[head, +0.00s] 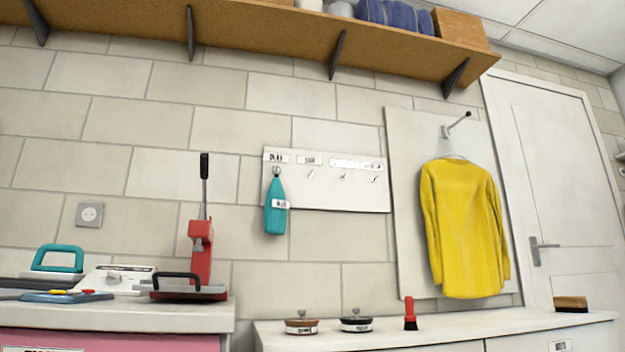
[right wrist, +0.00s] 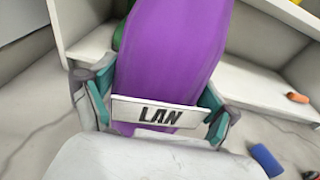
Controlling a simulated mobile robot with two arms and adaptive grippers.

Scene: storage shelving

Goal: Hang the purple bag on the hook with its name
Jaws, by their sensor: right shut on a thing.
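The purple bag (right wrist: 172,55) fills the middle of the right wrist view. It carries a white tag (right wrist: 158,115) that reads LAN. My right gripper (right wrist: 158,108) is shut on the bag, with a teal-padded finger on each side near the tag. In the head view a white hook board (head: 325,180) is on the tiled wall. It has several small hooks under white name labels (head: 309,160), too small to read surely. A teal bag (head: 275,208) hangs on the leftmost hook; the hooks to its right are bare. Neither gripper shows in the head view.
A yellow sweater (head: 462,225) hangs on a panel right of the board. Below is a counter (head: 430,332) with two round tins and a red brush (head: 410,315). A red press (head: 200,245) stands left. A wooden shelf (head: 265,35) runs above.

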